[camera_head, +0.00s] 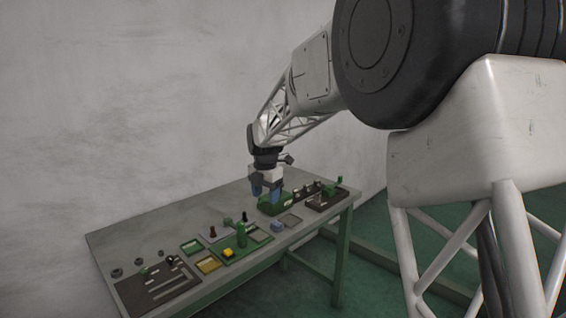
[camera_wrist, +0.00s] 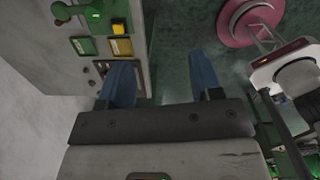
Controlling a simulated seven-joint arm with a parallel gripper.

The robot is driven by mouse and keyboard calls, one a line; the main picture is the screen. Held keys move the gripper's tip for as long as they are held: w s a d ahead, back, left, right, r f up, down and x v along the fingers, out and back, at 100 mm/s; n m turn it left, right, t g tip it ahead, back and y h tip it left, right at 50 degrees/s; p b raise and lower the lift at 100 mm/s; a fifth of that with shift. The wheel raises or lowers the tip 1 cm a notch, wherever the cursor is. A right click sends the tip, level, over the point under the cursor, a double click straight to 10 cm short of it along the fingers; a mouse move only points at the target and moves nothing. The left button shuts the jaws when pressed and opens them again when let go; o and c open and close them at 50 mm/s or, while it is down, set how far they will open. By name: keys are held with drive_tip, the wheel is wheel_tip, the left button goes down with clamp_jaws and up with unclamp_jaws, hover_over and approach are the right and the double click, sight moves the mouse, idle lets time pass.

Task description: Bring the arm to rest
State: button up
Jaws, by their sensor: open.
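My gripper (camera_head: 264,190) hangs at the end of my arm over the far right half of the table, just above a green block-like fixture (camera_head: 278,203) in the head view. Its two blue fingers point down. In the wrist view my gripper (camera_wrist: 168,85) shows its blue fingers spread apart, with nothing between them but the floor beyond the table's edge. The gripper is open and empty. The head view cannot tell how high it stands above the fixture.
The grey-green table (camera_head: 120,235) stands along the wall. It bears a green board with a green cylinder (camera_head: 241,234), a yellow tray (camera_head: 209,265), a dark slotted plate (camera_head: 150,292) and a dark rack (camera_head: 328,198). A pink round base (camera_wrist: 250,20) stands on the floor.

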drive_tip(key=s+d+r+m+t, duration=0.1)
drive_tip(key=s+d+r+m, duration=0.2)
drive_tip(key=s+d+m, duration=0.7)
drive_tip(key=s+d+r+m, duration=0.4)
drive_tip(key=s+d, duration=0.2)
drive_tip(key=s, duration=0.8)
drive_tip(key=s+d+f+m, duration=0.2)
drive_tip(key=s+m, duration=0.3)
drive_tip(key=s, duration=0.3)
drive_tip(key=s+d+f+m, duration=0.2)
drive_tip(key=s+m, duration=0.3)
drive_tip(key=s, duration=0.3)
drive_tip(key=s+d+f+m+t, duration=0.1)
drive_tip(key=s+d+m, duration=0.3)
drive_tip(key=s, duration=0.5)
drive_tip(key=shift+f+m, duration=0.5)
drive_tip(key=shift+f, duration=0.25)
